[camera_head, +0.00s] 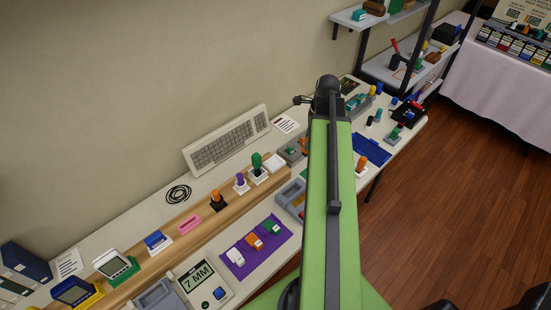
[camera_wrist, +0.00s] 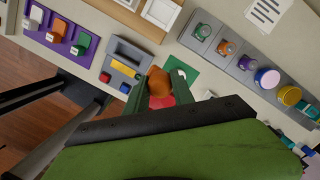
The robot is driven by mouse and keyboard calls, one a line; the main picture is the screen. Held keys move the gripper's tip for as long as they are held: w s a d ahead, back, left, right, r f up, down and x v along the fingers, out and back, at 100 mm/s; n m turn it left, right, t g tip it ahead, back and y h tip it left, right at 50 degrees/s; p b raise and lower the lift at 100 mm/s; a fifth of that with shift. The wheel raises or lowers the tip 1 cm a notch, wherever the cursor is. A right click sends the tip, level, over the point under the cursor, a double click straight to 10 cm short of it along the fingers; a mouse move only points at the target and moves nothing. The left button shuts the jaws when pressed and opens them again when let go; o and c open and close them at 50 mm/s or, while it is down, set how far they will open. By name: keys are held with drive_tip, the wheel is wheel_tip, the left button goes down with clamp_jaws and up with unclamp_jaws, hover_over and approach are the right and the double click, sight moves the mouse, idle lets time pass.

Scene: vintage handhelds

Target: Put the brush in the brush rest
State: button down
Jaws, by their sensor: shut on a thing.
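My gripper (camera_wrist: 157,92) is shut on an orange, faceted piece (camera_wrist: 158,80), which I take to be the brush's handle. The piece sits between the two green fingers, and its lower part is hidden. A red patch (camera_wrist: 162,101) shows between the fingers, and a green square (camera_wrist: 181,73) lies just right of them. In the head view my green arm hides the gripper and whatever it holds. I cannot tell for sure which thing is the brush rest; a small pink tray (camera_head: 189,224) stands on the wooden strip in the head view.
A grey tray (camera_wrist: 123,65) with yellow and blue pieces is left of the gripper. A purple mat (camera_head: 278,254) holds three coloured switches. A grey rack (camera_wrist: 213,62) of several coloured knobs is at right in the wrist view.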

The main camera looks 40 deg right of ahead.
drive_tip(key=shift+w+a+r, duration=0.2)
drive_tip(key=shift+w+a, duration=0.4)
drive_tip(key=shift+a, duration=0.05)
drive_tip(key=w+a+f+b, duration=0.2)
drive_tip(key=w+f+b, duration=0.1)
drive_tip(key=b, duration=0.1)
drive_tip(key=w+a+f+b, duration=0.2)
drive_tip(key=w+f+b, duration=0.1)
drive_tip(key=f, duration=0.1)
drive_tip(key=w+a+f+b, duration=0.3)
drive_tip(key=f+b, duration=0.1)
drive_tip(key=shift+w+f+b, duration=0.1)
drive_tip(key=shift+f+b, duration=0.15)
drive_tip(key=shift+b, duration=0.05)
drive_tip(key=shift+r, duration=0.25)
drive_tip(key=shift+f, duration=0.2)
drive_tip(key=c, duration=1.1)
unclamp_jaws()
